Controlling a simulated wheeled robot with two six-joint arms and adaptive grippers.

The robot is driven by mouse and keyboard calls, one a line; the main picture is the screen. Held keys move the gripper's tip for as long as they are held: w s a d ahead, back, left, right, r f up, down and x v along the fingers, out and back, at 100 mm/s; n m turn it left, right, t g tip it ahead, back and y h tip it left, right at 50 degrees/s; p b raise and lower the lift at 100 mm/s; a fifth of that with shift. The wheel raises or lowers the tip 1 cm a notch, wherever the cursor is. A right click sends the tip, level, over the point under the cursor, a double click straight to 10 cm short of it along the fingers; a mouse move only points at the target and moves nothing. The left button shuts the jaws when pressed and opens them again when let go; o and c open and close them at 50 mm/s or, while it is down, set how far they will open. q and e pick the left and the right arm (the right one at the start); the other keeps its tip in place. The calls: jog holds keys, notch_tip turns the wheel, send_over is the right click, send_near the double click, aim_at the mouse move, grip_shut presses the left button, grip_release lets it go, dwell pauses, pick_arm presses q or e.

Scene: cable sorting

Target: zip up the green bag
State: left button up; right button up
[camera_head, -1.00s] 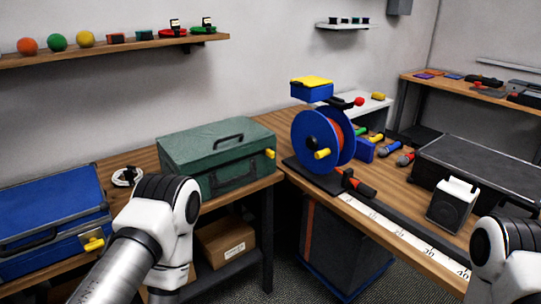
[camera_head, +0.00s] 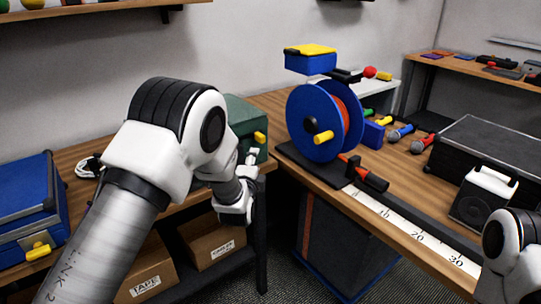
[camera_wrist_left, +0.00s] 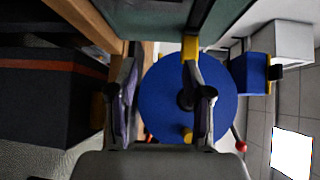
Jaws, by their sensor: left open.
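The green bag (camera_head: 243,118) is mostly hidden behind my left arm in the head view. Only its right end shows, with a yellow zip pull (camera_head: 260,137) on it. My left gripper (camera_head: 250,160) is just below and left of this pull. In the left wrist view the bag (camera_wrist_left: 180,14) fills the top. My left gripper (camera_wrist_left: 160,65) is open there, and the yellow pull (camera_wrist_left: 190,47) appears at the tip of its right finger. I cannot tell whether they touch. My right gripper is out of view; only part of the right arm shows.
A blue case (camera_head: 30,205) stands at the left. A blue cable reel (camera_head: 312,112) stands on the right bench, and shows behind the fingers in the left wrist view (camera_wrist_left: 165,85). Cardboard boxes (camera_head: 217,245) sit on the shelf below. A gap separates the benches.

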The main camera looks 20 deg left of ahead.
aim_at(260, 140)
pick_arm(q)
jog(key=shift+t, duration=0.5)
jog(key=r, duration=0.1)
jog(key=w+r, duration=0.1)
jog(key=r, duration=0.2)
jog(key=shift+w+d+r, duration=0.1)
jog(key=shift+w+d, duration=0.2)
jog(key=shift+w, duration=0.05)
jog(key=w, duration=0.6)
jog(key=shift+a+f, duration=0.4)
jog(key=shift+w+r, duration=0.1)
jog(key=shift+w, duration=0.05)
grip_shut()
